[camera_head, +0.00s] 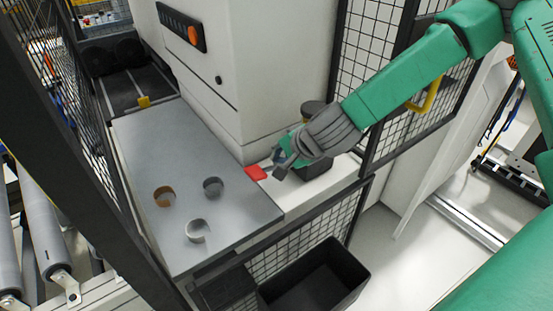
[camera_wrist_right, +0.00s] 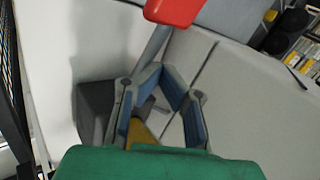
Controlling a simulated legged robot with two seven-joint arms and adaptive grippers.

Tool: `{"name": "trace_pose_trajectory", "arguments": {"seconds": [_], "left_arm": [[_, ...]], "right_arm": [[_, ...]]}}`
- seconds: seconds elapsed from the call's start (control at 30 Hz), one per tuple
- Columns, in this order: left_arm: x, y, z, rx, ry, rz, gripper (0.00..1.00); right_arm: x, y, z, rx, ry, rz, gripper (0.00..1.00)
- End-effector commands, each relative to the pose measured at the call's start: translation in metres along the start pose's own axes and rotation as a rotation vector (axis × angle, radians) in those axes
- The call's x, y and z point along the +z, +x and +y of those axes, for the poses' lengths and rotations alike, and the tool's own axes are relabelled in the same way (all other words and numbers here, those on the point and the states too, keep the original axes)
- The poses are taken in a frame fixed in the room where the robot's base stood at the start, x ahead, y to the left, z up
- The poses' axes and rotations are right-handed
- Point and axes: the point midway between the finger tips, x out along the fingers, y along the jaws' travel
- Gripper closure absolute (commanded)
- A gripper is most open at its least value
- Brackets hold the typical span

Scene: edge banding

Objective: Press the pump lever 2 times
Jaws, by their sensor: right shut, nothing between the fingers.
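The pump lever has a red end (camera_head: 257,172), which juts out over the edge of the grey table beside the white cabinet. In the right wrist view the red end (camera_wrist_right: 174,10) is at the top, on a grey shaft (camera_wrist_right: 152,48) that runs down behind my fingers. My right gripper (camera_head: 278,165) is shut and empty, close to the red end on its right side. In the right wrist view the gripper (camera_wrist_right: 168,82) is below the red end; whether it touches the shaft I cannot tell. The dark pump body (camera_head: 318,168) is partly hidden by my gripper. My left gripper is out of view.
The grey table (camera_head: 140,135) has three round holes with brown, grey and white rims. A white cabinet (camera_head: 215,85) stands behind it. Black mesh fence panels (camera_head: 375,40) and an open black bin (camera_head: 315,280) are nearby.

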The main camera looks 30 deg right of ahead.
Motion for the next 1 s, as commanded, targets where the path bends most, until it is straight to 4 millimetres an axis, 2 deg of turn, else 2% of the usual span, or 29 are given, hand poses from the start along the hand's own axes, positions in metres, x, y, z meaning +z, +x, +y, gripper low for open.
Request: {"name": "trace_pose_trajectory", "arguments": {"seconds": [1.0], "left_arm": [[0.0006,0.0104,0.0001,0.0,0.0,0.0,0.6]], "right_arm": [[0.0079,0.0089,0.0074,0.002,-0.001,-0.002,1.0]]}}
